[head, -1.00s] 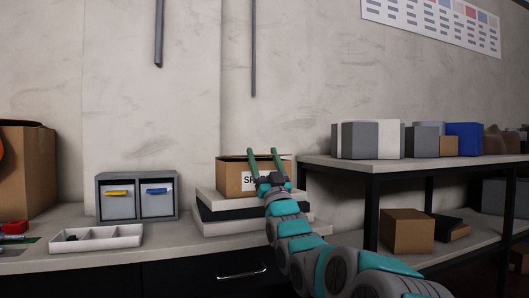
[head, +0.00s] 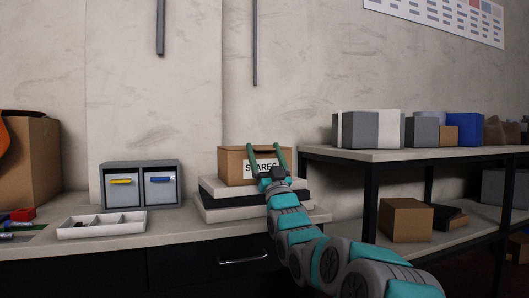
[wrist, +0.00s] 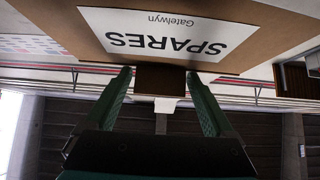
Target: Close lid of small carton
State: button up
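The small carton (head: 233,166) is a brown box with a white SPARES label, standing on the stacked trays in the head view. Its front face and label also show, upside down, in the wrist view (wrist: 228,60). Its top edge looks straight and flush in the head view, with no raised flap visible; the top surface is too edge-on to tell whether the lid is fully down. My gripper (head: 266,149) is in front of the carton, fingers pointing up, tips about level with its top edge.
The stacked white and black trays (head: 212,203) sit on the bench. A grey two-drawer unit (head: 140,167) and a white divided tray (head: 100,228) are to the left. A shelf rack (head: 400,156) with several boxes stands close on the right, beside my arm.

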jog(key=shift+o, duration=0.6)
jog(key=shift+s, duration=0.15)
jog(key=v, duration=0.7)
jog(key=shift+s+f, duration=0.2)
jog(key=shift+f, duration=0.1)
